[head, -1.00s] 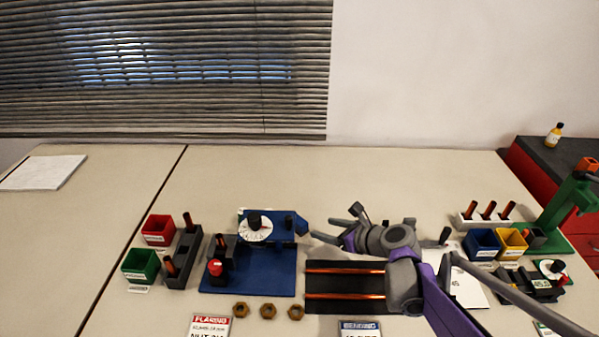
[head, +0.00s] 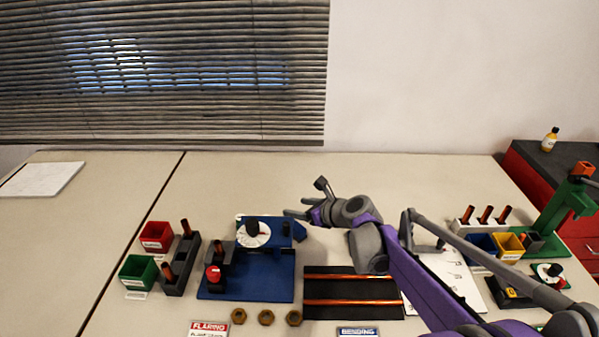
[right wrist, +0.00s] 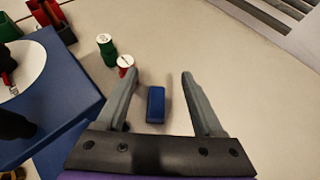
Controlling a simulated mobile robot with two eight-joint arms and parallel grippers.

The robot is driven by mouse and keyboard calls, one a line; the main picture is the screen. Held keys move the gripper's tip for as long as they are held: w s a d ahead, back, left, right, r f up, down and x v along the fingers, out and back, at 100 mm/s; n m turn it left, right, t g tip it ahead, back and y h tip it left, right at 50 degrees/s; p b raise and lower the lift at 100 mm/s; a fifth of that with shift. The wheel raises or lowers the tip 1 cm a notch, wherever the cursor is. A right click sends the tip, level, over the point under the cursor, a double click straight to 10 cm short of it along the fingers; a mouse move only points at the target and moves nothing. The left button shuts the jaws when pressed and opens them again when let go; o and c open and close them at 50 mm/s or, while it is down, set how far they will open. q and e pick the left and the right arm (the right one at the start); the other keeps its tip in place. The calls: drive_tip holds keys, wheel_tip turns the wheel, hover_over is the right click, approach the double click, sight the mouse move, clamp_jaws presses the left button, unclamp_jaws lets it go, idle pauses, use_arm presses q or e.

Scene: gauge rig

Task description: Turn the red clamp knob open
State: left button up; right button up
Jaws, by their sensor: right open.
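The red clamp knob (head: 213,272) stands on a dark post on the left part of the blue flaring base (head: 262,286). A raised blue plate with a white dial (head: 253,234) stands behind it. My right gripper (head: 290,213) is in the air near the right end of that plate, right of the knob and farther back. In the right wrist view its two fingers are apart, with a blue block (right wrist: 156,104) showing between them; I cannot tell whether they touch it. The dial (right wrist: 22,68) is at the left there. My left gripper is out of view.
Red (head: 156,236) and green (head: 137,271) bins and a grey rack (head: 183,265) stand left of the base. Several brass nuts (head: 266,317) lie in front. A black mat (head: 350,284) with copper tubes lies right.

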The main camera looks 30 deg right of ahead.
wheel_tip(320, 180, up, 11)
drive_tip(key=p, duration=0.8)
drive_tip(key=shift+w+f, duration=0.15)
drive_tip(key=shift+w, duration=0.05)
